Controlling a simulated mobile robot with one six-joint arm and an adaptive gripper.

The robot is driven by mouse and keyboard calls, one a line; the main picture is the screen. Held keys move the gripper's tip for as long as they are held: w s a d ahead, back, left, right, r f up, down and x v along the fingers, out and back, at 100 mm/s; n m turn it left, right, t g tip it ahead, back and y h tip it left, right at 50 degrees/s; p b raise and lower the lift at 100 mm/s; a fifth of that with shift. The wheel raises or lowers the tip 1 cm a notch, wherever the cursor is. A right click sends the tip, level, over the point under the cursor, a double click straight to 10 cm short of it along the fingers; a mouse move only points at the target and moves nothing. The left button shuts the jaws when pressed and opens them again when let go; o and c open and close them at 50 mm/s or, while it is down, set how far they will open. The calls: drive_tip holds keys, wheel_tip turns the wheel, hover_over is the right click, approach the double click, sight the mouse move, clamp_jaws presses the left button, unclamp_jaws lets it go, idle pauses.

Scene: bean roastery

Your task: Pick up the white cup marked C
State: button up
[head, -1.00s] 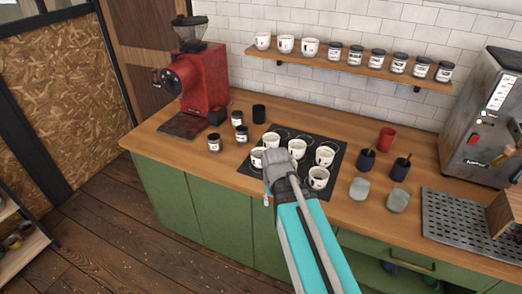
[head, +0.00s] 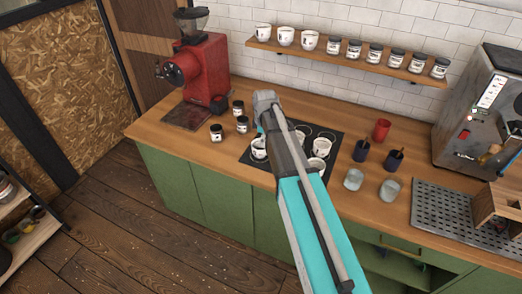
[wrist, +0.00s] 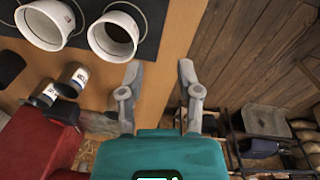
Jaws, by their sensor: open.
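Several white cups stand on a black mat (head: 247,157) on the wooden counter. In the head view, one cup (head: 259,148) is at the mat's left and another (head: 322,148) at its right; my arm hides part of the mat and other cups. I cannot read a C on any cup. My gripper (wrist: 160,75) is open and empty in the wrist view, its fingers apart. Two white cups, one nearer (wrist: 115,35) and one at the corner (wrist: 45,22), lie up and left of the fingers, not between them.
A red grinder (head: 203,75) and several small jars (head: 217,132) stand left of the mat. Right of it are a red cup (head: 382,130), dark cups (head: 361,150) and grey cups (head: 353,179). A shelf (head: 340,64) holds more cups and jars.

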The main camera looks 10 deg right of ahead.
drive_tip(key=w+n, duration=0.3)
drive_tip(key=w, duration=0.1)
drive_tip(key=shift+w+d, duration=0.1)
drive_tip(key=shift+w, duration=0.2)
drive_tip(key=shift+f, duration=0.1)
drive_tip(key=b, duration=0.9)
hover_over(262, 154)
drive_tip(key=f, duration=0.8)
drive_tip(key=shift+s+f, duration=0.2)
drive_tip(key=shift+f, duration=0.1)
drive_tip(key=shift+w+f+b, duration=0.2)
drive_tip(key=shift+f+b, duration=2.2)
drive_tip(key=shift+f, duration=0.1)
clamp_jaws()
